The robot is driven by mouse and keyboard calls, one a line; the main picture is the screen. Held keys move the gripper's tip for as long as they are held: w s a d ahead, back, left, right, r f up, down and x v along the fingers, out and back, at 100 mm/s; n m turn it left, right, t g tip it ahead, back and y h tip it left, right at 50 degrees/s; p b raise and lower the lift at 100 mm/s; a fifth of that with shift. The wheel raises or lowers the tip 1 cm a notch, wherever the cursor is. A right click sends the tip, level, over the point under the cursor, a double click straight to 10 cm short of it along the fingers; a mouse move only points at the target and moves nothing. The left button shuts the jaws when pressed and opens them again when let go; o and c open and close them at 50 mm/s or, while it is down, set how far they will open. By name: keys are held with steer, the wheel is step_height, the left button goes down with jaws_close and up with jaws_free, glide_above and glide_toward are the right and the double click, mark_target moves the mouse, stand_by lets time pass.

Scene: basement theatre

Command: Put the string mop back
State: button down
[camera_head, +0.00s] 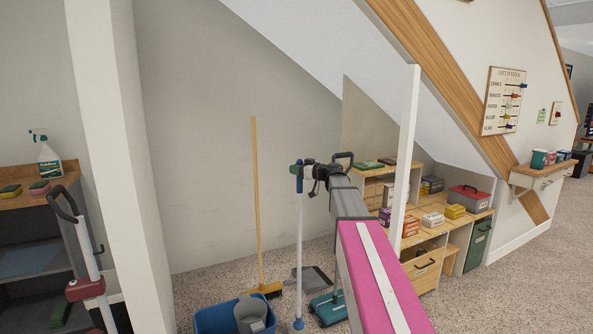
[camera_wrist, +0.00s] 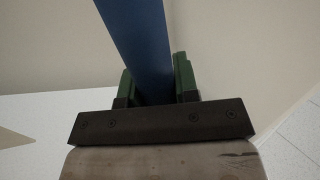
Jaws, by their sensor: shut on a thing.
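The string mop (camera_head: 299,250) shows as an upright white pole with a blue grip at its top and a blue fitting at the lower end. Its strings are not visible in the head view. My gripper (camera_head: 303,171) is shut on the blue grip near the top of the pole, at the end of my outstretched arm. In the wrist view, the blue grip (camera_wrist: 138,40) passes between the green fingers of my gripper (camera_wrist: 156,85). I cannot tell whether the mop touches the floor.
A yellow broom (camera_head: 257,200) leans on the back wall. A blue bucket (camera_head: 208,322), a grey dustpan (camera_head: 315,279) and a teal sweeper (camera_head: 329,309) stand close to the pole. A white post (camera_head: 411,150) and wooden shelves (camera_head: 432,280) are right; a sloped ceiling (camera_head: 310,40) hangs above.

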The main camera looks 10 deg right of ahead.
steer(key=c, duration=0.9)
jaws_free()
steer(key=shift+f, duration=0.1)
steer(key=shift+o, duration=0.2)
steer(key=f+v, duration=0.1)
steer(key=v, duration=1.1)
steer(key=s+a+f+m+g+h, duration=0.2)
steer(key=s+a+f, duration=0.15)
steer(key=f, duration=0.35)
steer(key=s+a+f+m+g+h, duration=0.1)
steer(key=s+a+f+g, duration=0.1)
steer(key=s+f, duration=0.35)
steer(key=s+a+f+m+g+h, duration=0.2)
steer(key=a+f, duration=0.1)
steer(key=f, duration=0.6)
steer(key=s+f+m+g+h, duration=0.5)
steer(key=s+f+h, duration=0.3)
steer(key=s+f, duration=0.9)
steer(key=shift+s+d+f+h, duration=0.15)
steer(key=shift+s+d+h, duration=0.15)
steer(key=shift+s, duration=0.9)
